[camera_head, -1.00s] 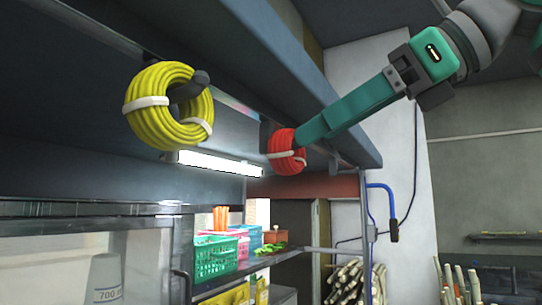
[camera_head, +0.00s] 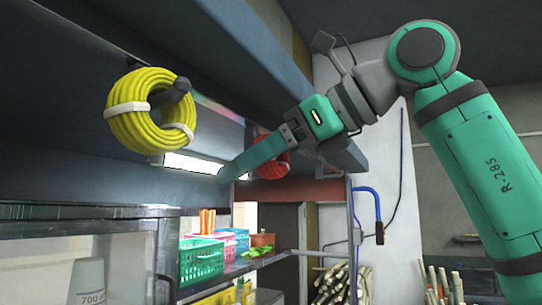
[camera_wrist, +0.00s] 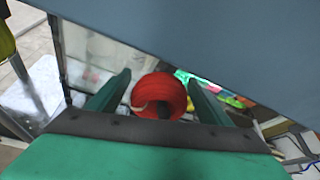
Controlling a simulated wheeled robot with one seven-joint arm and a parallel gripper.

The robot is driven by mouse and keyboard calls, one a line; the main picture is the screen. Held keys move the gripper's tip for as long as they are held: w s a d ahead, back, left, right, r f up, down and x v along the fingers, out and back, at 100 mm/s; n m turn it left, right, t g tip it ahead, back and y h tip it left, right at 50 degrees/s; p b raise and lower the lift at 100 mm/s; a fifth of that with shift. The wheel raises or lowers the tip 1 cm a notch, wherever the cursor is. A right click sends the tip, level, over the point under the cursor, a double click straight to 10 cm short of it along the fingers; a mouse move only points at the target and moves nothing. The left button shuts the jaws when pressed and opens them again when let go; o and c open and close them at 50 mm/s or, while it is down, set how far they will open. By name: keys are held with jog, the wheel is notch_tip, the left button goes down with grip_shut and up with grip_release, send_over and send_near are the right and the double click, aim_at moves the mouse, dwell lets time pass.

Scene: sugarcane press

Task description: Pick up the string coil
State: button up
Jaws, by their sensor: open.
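Two string coils hang in the head view. The yellow coil (camera_head: 122,118), bound with white bands, hangs on a dark peg at the left. The red coil (camera_head: 273,170) hangs farther back under the shelf, partly hidden behind my gripper (camera_head: 227,176). In the wrist view, the red coil (camera_wrist: 160,92) lies between the two fingers of my gripper (camera_wrist: 158,78). The fingers are apart, one on each side of it. I cannot tell whether they touch it. A bit of yellow, likely the other coil (camera_wrist: 5,40), shows at the left edge.
A dark overhead shelf (camera_head: 255,65) runs close above my gripper, and its face fills the top of the wrist view. A lit tube lamp (camera_head: 195,163) is below. A green basket (camera_head: 201,261) stands on a lower shelf. A blue-handled frame (camera_head: 377,205) stands at the right.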

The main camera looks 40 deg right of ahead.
jog(key=shift+c, duration=0.2)
jog(key=c, duration=1.1)
